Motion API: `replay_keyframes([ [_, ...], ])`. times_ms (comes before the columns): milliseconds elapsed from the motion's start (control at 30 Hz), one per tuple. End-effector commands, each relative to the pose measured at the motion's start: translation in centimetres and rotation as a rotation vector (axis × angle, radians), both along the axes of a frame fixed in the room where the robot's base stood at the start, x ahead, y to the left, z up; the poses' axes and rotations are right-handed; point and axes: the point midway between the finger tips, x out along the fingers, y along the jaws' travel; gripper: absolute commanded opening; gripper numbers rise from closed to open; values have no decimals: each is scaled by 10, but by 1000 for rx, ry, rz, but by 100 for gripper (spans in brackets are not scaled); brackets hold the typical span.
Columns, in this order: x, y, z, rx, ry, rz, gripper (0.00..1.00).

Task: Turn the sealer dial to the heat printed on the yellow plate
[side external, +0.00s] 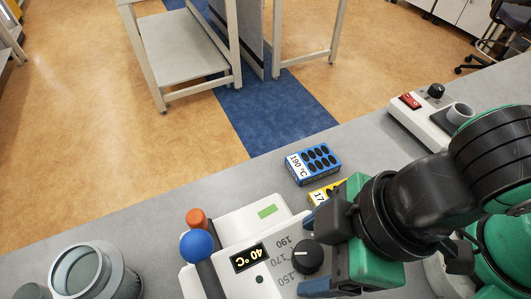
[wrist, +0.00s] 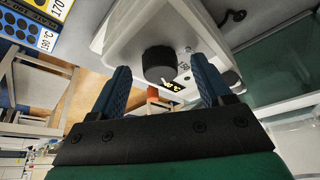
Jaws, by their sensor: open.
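The dial also shows in the wrist view (wrist: 159,64). The yellow plate (side external: 322,194) is partly hidden behind my arm; the wrist view shows 170 on it (wrist: 52,8). My gripper (side external: 306,254) is open, its blue fingers on either side of the dial with gaps in the wrist view (wrist: 161,70). I cannot tell whether they reach its depth.
A blue plate (side external: 313,163) marked 190 °C lies beyond the yellow one. A grey round container (side external: 83,271) stands at left, and a white device with a red switch (side external: 411,100) at the back right.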

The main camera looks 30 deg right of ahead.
Motion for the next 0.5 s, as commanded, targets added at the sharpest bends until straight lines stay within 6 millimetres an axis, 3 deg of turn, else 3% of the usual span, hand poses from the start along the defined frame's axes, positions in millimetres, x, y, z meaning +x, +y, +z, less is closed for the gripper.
replay_keyframes([
  [500,-10,-14,42,0,0,0,72],
])
